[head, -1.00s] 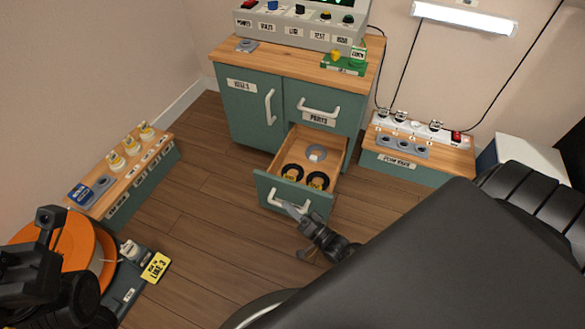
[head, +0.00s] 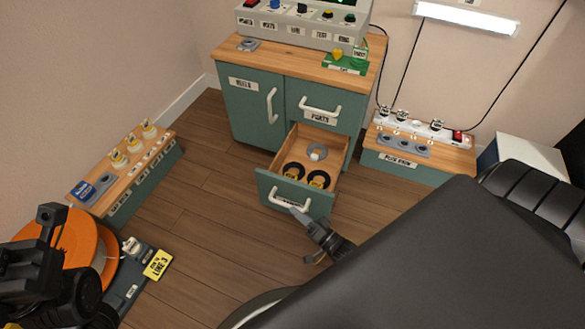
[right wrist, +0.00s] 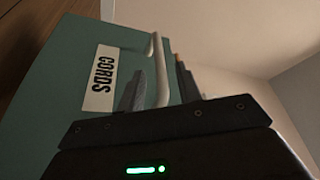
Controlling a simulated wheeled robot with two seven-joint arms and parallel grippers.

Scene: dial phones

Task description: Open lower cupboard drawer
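The lower cupboard drawer (head: 295,193) stands pulled out below the upper drawer marked PARTS (head: 325,108). It holds two black coils with yellow tags and a grey ring-shaped item. In the right wrist view its green front (right wrist: 65,75) carries a CORDS label and a white handle (right wrist: 160,65). My right gripper (head: 296,211) is at this handle. In the right wrist view its fingers (right wrist: 162,88) stand apart, one on each side of the handle, with gaps showing. My left arm is dark at the lower left; its fingers cannot be made out.
The green cupboard (head: 252,106) has a closed REELS door and a control box (head: 300,28) on top. A low bench (head: 125,175) stands left, another (head: 415,162) right. An orange reel (head: 75,240) lies lower left. Wooden floor is clear left of the drawer.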

